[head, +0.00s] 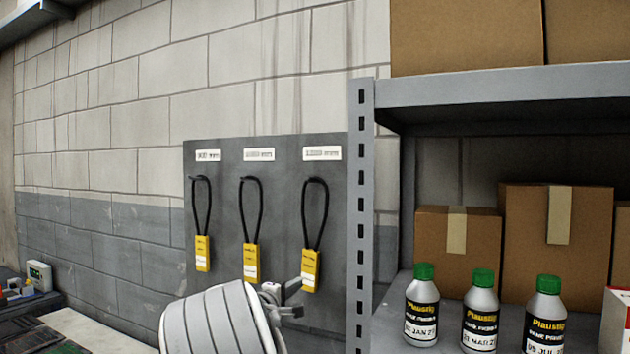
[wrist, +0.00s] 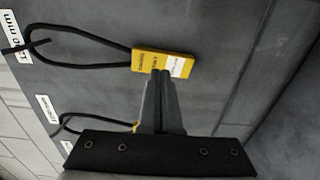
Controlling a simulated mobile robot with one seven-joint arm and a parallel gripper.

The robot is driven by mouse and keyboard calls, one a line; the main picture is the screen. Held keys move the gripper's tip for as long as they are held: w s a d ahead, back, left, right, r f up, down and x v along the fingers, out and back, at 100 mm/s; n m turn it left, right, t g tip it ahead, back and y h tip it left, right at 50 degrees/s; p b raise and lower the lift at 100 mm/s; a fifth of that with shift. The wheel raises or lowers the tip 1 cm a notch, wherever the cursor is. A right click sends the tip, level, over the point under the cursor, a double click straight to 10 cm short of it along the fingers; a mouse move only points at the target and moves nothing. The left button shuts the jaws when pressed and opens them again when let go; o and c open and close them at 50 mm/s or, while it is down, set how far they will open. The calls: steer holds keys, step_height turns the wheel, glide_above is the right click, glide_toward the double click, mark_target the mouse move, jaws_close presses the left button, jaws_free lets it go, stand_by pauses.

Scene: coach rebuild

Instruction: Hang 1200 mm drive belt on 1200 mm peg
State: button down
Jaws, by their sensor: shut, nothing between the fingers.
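Three black drive belts with yellow tags hang in a row on a grey peg board (head: 225,300): a left belt (head: 202,253), a middle belt (head: 250,264) and a right belt (head: 310,271). Each hangs from a peg under a white label; the print is too small to tell which is 1200 mm. My gripper (head: 294,287) is just left of the right belt's tag. In the wrist view my gripper (wrist: 160,74) is shut and empty, fingertips at the edge of the near belt's yellow tag (wrist: 163,64). I cannot tell whether they touch.
A grey metal shelf (head: 480,88) with an upright post (head: 360,230) stands close on the right. It holds green-capped bottles (head: 481,312) and cardboard boxes (head: 555,245). A bench with small items (head: 40,275) is at the lower left. The block wall left of the board is clear.

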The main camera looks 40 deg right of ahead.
mark_target(315, 271)
steer(key=shift+p+x, duration=3)
steer(key=shift+x, duration=0.95)
steer(key=shift+p+x, duration=0.9)
steer(key=shift+p, duration=0.05)
steer(key=shift+s+a, duration=0.2)
steer(key=shift+a, duration=0.3)
stand_by(2.6)
